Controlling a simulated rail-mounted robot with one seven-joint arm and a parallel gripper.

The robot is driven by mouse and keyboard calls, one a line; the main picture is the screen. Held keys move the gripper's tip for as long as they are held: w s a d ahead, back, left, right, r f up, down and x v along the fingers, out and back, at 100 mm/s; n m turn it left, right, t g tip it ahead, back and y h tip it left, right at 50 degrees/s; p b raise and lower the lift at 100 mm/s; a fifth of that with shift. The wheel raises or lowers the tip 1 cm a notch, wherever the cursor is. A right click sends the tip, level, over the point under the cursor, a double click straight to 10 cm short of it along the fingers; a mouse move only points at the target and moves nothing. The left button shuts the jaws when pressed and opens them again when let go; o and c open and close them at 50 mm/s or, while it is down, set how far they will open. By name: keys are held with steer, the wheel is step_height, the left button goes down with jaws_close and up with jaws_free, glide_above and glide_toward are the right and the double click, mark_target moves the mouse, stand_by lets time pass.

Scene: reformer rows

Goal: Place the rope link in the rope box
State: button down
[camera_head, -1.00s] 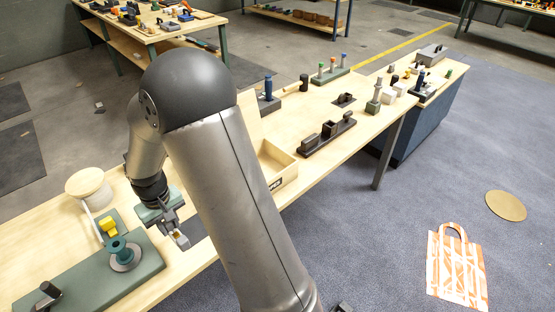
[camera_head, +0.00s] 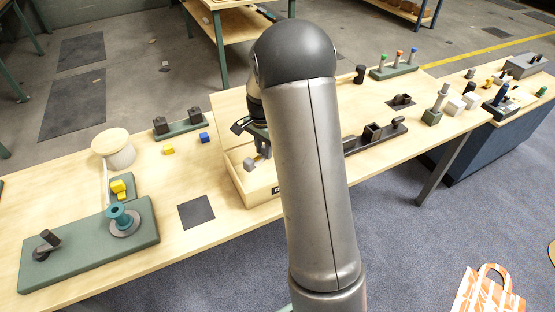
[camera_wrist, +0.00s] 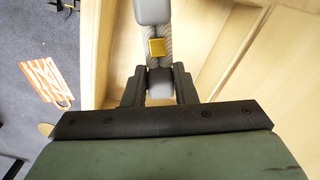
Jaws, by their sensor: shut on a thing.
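The rope link is a grey braided piece with light grey ends and a yellow band (camera_wrist: 157,47); its grey end shows in the head view (camera_head: 249,164). My gripper (camera_wrist: 158,82) is shut on its near end, with a black finger on each side. The box walls also show in the wrist view (camera_wrist: 240,55). My arm hides the box's right part. I cannot tell whether the link touches the box floor.
Left of the box are a dark square (camera_head: 196,212), a green board (camera_head: 90,255) with a teal spool, and a round-topped drum (camera_head: 112,148). Small yellow and blue blocks (camera_head: 204,138) lie behind. A dark rack (camera_head: 375,136) stands to the right, partly behind my arm.

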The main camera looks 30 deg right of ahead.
steer(key=d+f, duration=0.2)
steer(key=w+d+f, duration=0.1)
steer(key=f, duration=0.1)
steer(key=d+f+p, duration=0.1)
steer(key=d+f, duration=0.1)
steer(key=shift+w+d, duration=0.25)
steer(key=shift+d, duration=0.1)
steer(key=shift+d+f, duration=0.1)
steer(key=shift+f, duration=1.65)
steer(key=shift+f, duration=0.15)
steer(key=c, duration=1.2)
jaws_free()
steer(key=shift+o, duration=0.2)
